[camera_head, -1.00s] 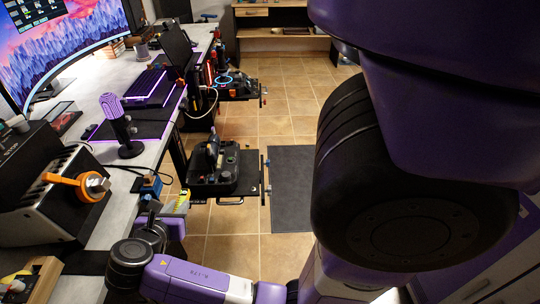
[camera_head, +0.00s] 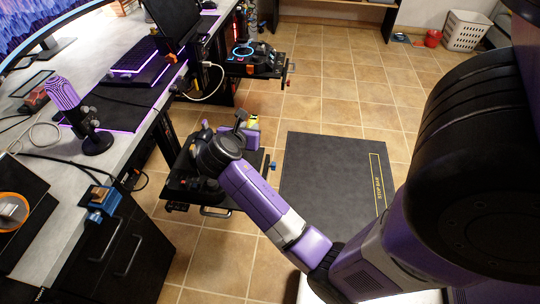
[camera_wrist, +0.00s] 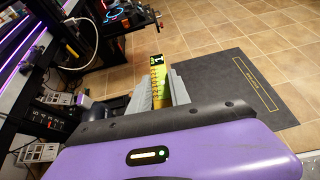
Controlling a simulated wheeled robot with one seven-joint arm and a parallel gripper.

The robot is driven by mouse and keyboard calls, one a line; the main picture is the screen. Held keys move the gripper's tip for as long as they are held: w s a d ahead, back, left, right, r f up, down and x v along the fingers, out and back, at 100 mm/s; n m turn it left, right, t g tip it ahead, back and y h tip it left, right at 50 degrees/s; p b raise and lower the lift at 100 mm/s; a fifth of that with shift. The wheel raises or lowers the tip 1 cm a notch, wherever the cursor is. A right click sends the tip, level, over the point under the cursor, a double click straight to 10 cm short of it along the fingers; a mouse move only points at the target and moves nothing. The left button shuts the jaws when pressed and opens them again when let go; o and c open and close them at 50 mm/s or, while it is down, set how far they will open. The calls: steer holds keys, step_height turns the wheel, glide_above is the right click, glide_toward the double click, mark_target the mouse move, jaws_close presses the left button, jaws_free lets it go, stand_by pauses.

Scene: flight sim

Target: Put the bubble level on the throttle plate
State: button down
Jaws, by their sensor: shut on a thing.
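My gripper (camera_wrist: 158,88) is shut on the bubble level (camera_wrist: 157,64), a narrow yellow bar with a green part that sticks up between the grey fingers. In the head view the level shows as a small yellow patch (camera_head: 254,121) beside my gripper (camera_head: 245,127). The gripper is above the far side of the near black plate (camera_head: 182,206), which seems to be the throttle plate. My wrist hides much of that plate and its black control unit. Level and plate appear apart, but the height between them is hard to tell.
A second black plate with a blue-ringed control unit (camera_head: 245,52) stands farther along the desk (camera_head: 125,42). A microphone (camera_head: 90,120) and keyboard (camera_head: 137,75) are on the desk. A dark mat (camera_head: 330,170) lies on the open tiled floor to the right.

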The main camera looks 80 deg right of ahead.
steer(key=shift+d, duration=0.55)
steer(key=shift+w+d+f+n+t, duration=0.1)
steer(key=shift+d+f+n+t, duration=0.05)
steer(key=shift+f+n+t, duration=0.15)
step_height(320, 180, down, 19)
steer(key=b, duration=0.7)
steer(key=shift+f, duration=0.15)
steer(key=c, duration=1.2)
jaws_free()
steer(key=p+v, duration=0.3)
steer(key=v, duration=0.9)
